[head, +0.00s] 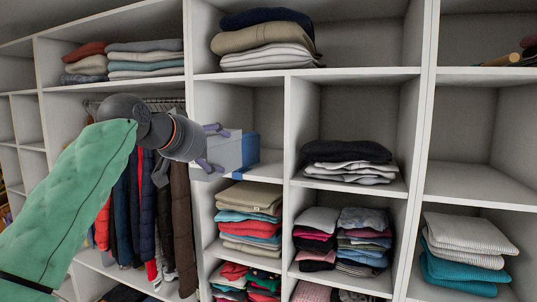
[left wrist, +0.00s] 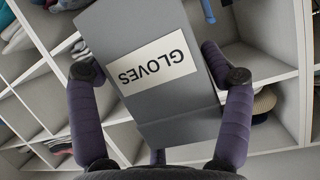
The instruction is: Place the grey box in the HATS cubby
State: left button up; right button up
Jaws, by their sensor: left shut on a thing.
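The grey box (head: 229,153) is in my left gripper (head: 213,148), at the front of the middle cubby (head: 267,112) in the head view. In the left wrist view the box (left wrist: 146,104) is large and tilted, with a white label (left wrist: 153,66) reading GLOVES upside down. The fingers (left wrist: 161,75) are on both sides of it. A blue patch shows at the box's right end in the head view; I cannot tell if it belongs to the box. No HATS label is readable. My right gripper is not in view.
Folded clothes (head: 248,215) fill the cubby below the box. A divider (head: 296,125) stands to its right, with a dark and grey stack (head: 348,160) beyond. Jackets (head: 180,225) hang at the left. A tan hat-like thing (left wrist: 264,101) shows in the left wrist view.

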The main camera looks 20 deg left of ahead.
aim_at(274, 169)
jog(key=i+l, duration=0.1)
jog(key=i, duration=0.5)
jog(key=i+l, duration=0.1)
jog(key=i, duration=0.55)
